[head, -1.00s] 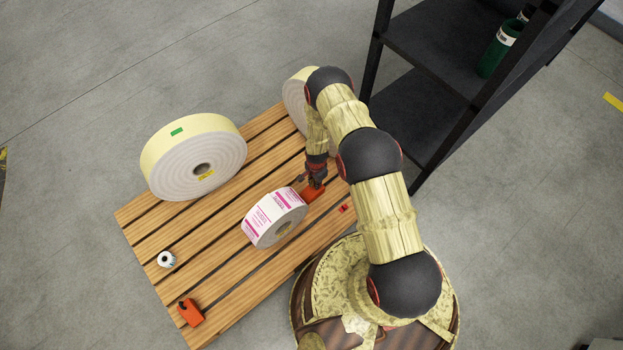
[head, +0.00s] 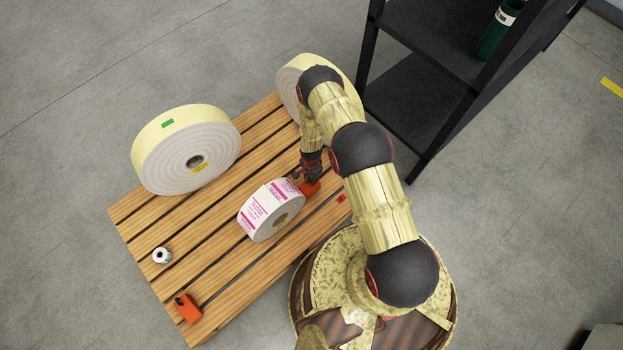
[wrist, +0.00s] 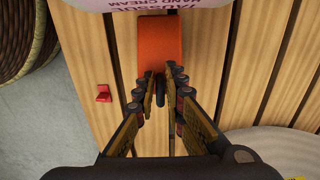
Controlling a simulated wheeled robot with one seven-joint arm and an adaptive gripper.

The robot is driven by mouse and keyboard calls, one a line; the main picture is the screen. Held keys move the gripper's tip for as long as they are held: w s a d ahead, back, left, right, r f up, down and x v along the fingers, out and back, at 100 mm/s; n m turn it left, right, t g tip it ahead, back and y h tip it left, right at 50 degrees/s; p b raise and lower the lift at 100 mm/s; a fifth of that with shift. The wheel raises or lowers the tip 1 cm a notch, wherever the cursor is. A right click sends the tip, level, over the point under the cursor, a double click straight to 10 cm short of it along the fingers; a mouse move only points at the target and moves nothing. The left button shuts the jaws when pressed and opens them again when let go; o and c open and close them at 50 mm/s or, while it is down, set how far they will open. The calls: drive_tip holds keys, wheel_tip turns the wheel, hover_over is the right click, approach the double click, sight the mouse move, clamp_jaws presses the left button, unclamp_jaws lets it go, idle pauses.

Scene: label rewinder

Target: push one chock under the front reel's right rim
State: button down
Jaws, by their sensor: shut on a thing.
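The front reel (head: 271,211), white with pink label print, stands on its rim on the slatted pallet. Its edge also shows at the top of the wrist view (wrist: 150,4). An orange chock (head: 310,187) lies on the slats by the reel's right rim. In the wrist view the chock (wrist: 160,45) points at the reel, and its far end meets the reel's edge; whether it is wedged beneath, I cannot tell. My gripper (head: 311,173) is shut on the chock's dark rear grip (wrist: 160,86). A second orange chock (head: 188,308) lies at the pallet's lower left corner.
A large cream reel (head: 188,150) stands at the pallet's back left, and another (head: 290,85) is partly behind my arm. A small white roll (head: 162,256) and a small red piece (head: 341,198) lie on the pallet (head: 225,290). A dark shelf (head: 410,105) stands right.

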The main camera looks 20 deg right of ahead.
sight(309, 185)
drive_tip(key=shift+s+a+f+b, duration=0.15)
drive_tip(key=shift+f+b, duration=0.65)
drive_tip(key=shift+f, duration=0.8)
drive_tip(key=shift+s+a+r, duration=0.1)
drive_tip(key=shift+a, duration=0.35)
drive_tip(key=c, duration=1.8)
unclamp_jaws()
drive_tip(key=shift+o, duration=0.2)
wheel_tip(309, 185, up, 12)
